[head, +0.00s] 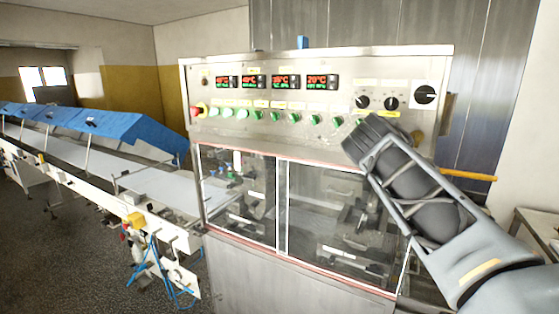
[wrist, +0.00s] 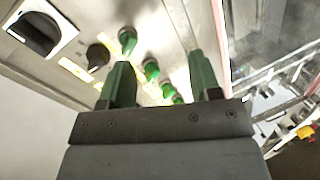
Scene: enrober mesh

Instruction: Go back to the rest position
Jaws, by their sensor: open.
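My gripper (wrist: 160,60) is open in the wrist view. Its two green fingers stand apart with nothing held between them. Past the fingertips is the machine's control panel (head: 232,118), with a row of green knobs and a black knob (wrist: 98,56). I cannot tell from the wrist view whether a finger touches the panel. In the head view my arm reaches in from the lower right, its end in front of the panel's right part. The fingers are hidden there.
Below the panel are glazed doors (head: 283,205) in a metal frame. A conveyor (head: 150,188) with blue covers (head: 120,126) runs off to the left. A yellow bar (head: 470,174) sticks out at the machine's right. A metal table (head: 537,222) stands at the right edge. Dark floor (head: 70,260) is open at lower left.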

